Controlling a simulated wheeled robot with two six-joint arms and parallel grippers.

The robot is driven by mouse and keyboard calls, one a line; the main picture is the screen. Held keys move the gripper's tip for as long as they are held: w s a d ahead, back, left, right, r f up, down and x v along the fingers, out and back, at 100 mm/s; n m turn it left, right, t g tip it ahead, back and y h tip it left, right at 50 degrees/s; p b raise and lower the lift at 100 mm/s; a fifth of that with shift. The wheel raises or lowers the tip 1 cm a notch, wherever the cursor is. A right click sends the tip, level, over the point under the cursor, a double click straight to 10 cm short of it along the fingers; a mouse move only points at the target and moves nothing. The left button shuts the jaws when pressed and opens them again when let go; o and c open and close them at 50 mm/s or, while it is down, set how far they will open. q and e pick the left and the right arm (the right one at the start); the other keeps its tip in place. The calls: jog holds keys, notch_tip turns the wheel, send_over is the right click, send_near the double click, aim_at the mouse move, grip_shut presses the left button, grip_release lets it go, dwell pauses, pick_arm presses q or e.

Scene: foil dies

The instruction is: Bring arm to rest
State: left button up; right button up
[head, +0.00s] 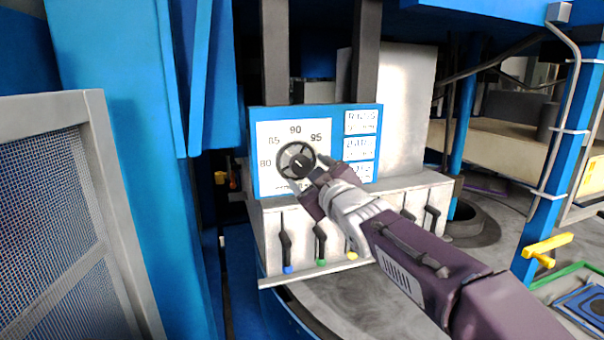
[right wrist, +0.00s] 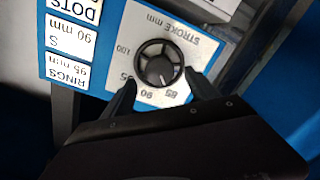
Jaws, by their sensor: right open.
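My right gripper (head: 306,172) is open in front of a round dark dial (head: 296,160) on a white and blue panel (head: 252,150). My left gripper is not in view.
Levers with coloured tips, such as a green one (head: 321,262), hang on the grey box (head: 272,225) below the panel. A mesh guard (head: 100,110) and blue post stand at left. A blue post with a yellow handle (head: 547,246) stands at right. Printed labels (head: 361,122) sit beside the dial.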

jog(key=shift+v, duration=1.15)
jog(key=shift+w, duration=0.1)
jog(key=s+d+f+m+g+h+b, duration=0.15)
jog(key=d+f, duration=0.25)
jog(key=f, duration=0.6)
jog(key=s+d+f+m+g+h+b, duration=0.1)
jog(key=d+f+m+g+h, duration=0.15)
jog(key=d+f, duration=0.45)
jog(key=s+d+f+m+g+h+b, duration=0.1)
jog(key=s+d+f+g, duration=0.1)
jog(key=f, duration=1)
jog(key=s+d+f+m+g, duration=0.1)
jog(key=s+f+m+g, duration=0.2)
jog(key=s+f, duration=0.6)
jog(key=s+d+f+m+g, duration=0.1)
jog(key=s+f+m+g, duration=0.2)
jog(key=s, duration=1.1)
notch_tip(320, 180, down, 7)
jog(key=g, duration=0.3)
jog(key=shift+d+g+h, duration=0.15)
jog(key=shift+g+h, duration=0.15)
